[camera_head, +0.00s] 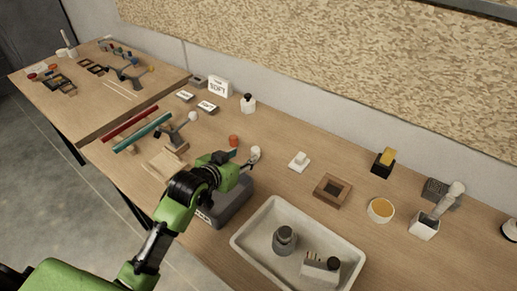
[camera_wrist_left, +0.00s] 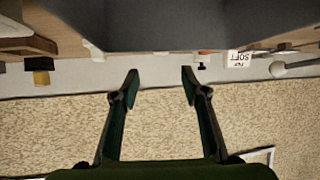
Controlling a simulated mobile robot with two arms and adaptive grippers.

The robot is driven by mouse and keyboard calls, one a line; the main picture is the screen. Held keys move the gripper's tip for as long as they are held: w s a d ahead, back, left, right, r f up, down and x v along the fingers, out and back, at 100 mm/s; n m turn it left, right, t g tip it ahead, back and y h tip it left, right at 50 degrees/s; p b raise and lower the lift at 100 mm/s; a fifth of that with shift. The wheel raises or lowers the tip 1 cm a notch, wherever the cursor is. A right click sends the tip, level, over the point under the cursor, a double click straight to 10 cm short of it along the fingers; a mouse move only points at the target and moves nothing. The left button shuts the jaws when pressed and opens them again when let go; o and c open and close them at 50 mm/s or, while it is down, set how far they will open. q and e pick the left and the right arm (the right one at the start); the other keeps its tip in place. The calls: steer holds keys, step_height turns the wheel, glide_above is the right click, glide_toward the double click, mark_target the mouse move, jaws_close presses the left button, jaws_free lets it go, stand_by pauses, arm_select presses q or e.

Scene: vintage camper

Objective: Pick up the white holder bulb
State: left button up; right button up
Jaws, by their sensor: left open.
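A white holder (camera_head: 425,226) stands at the right of the table in the head view, with a pale stem and round white bulb (camera_head: 456,189) leaning up to the right. Another round white bulb (camera_head: 255,153) shows just beyond my left gripper; its base is partly hidden. My left gripper (camera_head: 238,160) is above a dark grey box (camera_head: 233,207), well to the left of the white holder. In the left wrist view the two fingers of my left gripper (camera_wrist_left: 160,84) are spread apart with nothing between them. My right gripper is not in view.
A white tray (camera_head: 242,240) with grey items sits at the front. A wooden square frame (camera_head: 316,188), an orange-topped bowl (camera_head: 381,210) and a black block with a yellow top (camera_head: 383,161) stand between gripper and white holder. A speckled board (camera_head: 340,60) covers the wall behind.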

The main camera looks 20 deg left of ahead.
mark_target(254, 151)
arm_select(q)
steer(key=x, duration=0.4)
steer(key=shift+w+a, duration=0.1)
steer(key=shift+x, duration=1.2)
steer(key=shift+f+p, duration=0.15)
steer(key=shift+p, duration=0.15)
steer(key=shift+w+f, duration=0.1)
steer(key=shift+w, duration=0.2)
steer(key=p+x, duration=0.1)
steer(key=x, duration=0.3)
steer(key=shift+f, duration=0.25)
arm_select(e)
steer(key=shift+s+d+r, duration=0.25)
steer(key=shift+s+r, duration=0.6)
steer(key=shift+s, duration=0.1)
arm_select(q)
steer(key=c, duration=1)
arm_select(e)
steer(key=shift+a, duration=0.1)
